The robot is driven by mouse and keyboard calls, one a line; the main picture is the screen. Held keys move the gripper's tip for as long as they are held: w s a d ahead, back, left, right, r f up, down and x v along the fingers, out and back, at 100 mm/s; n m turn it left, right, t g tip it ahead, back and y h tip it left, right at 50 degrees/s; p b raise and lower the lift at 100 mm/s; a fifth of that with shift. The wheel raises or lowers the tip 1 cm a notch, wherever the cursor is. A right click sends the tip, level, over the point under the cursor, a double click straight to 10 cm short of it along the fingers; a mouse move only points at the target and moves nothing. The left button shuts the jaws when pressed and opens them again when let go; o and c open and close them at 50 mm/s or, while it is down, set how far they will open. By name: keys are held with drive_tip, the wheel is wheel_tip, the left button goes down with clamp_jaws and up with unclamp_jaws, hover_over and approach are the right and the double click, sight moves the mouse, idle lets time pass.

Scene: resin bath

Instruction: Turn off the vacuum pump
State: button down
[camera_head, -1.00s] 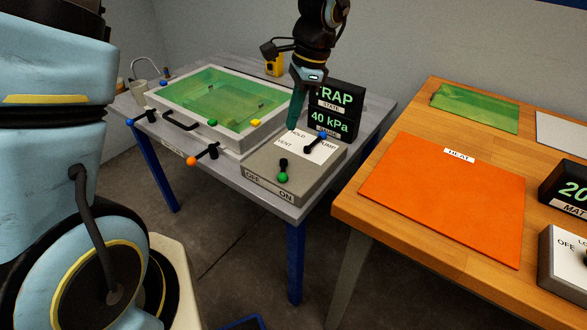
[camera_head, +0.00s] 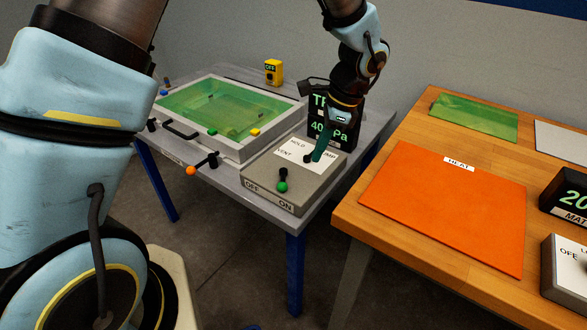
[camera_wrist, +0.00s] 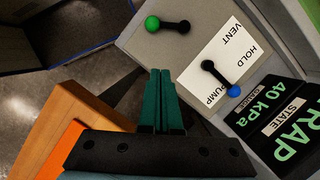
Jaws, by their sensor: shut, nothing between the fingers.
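A grey control box (camera_head: 268,196) stands at the front right of the grey table. Its green-knobbed lever (camera_head: 282,187) points toward the front face, nearer the ON label than OFF; it also shows in the wrist view (camera_wrist: 152,23). A second lever with a blue knob (camera_wrist: 234,90) points toward PUMP on the VENT/HOLD/PUMP plate (camera_wrist: 228,53); in the head view my fingers hide that knob. My gripper (camera_head: 316,160) is shut and empty, its green fingers pointing down by the blue-knobbed lever. In the wrist view its fingertips (camera_wrist: 160,72) appear apart from both levers.
A black display (camera_head: 341,133) showing 40 kPa stands close behind my gripper. A bath of green liquid (camera_head: 190,105) with a front handle and an orange-knobbed valve (camera_head: 191,170) lies left. A yellow box (camera_head: 273,72) marked OFF stands behind. A wooden table (camera_head: 365,217) with an orange mat is at right.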

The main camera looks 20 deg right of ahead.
sight(284, 182)
drive_tip(key=p+x, duration=0.1)
drive_tip(key=x, duration=0.4)
drive_tip(key=shift+a+f, duration=0.15)
drive_tip(key=shift+f, duration=0.1)
drive_tip(key=shift+w+a+f+p, duration=0.2)
drive_tip(key=shift+w+a+p, duration=0.1)
drive_tip(key=shift+a, duration=0.3)
drive_tip(key=shift+w+a+f+p, duration=0.25)
drive_tip(key=shift+w+a, duration=0.1)
drive_tip(key=shift+a, duration=0.25)
drive_tip(key=shift+w+a+f+p, duration=0.2)
drive_tip(key=shift+w+a+p, duration=0.1)
drive_tip(key=shift+a, duration=0.3)
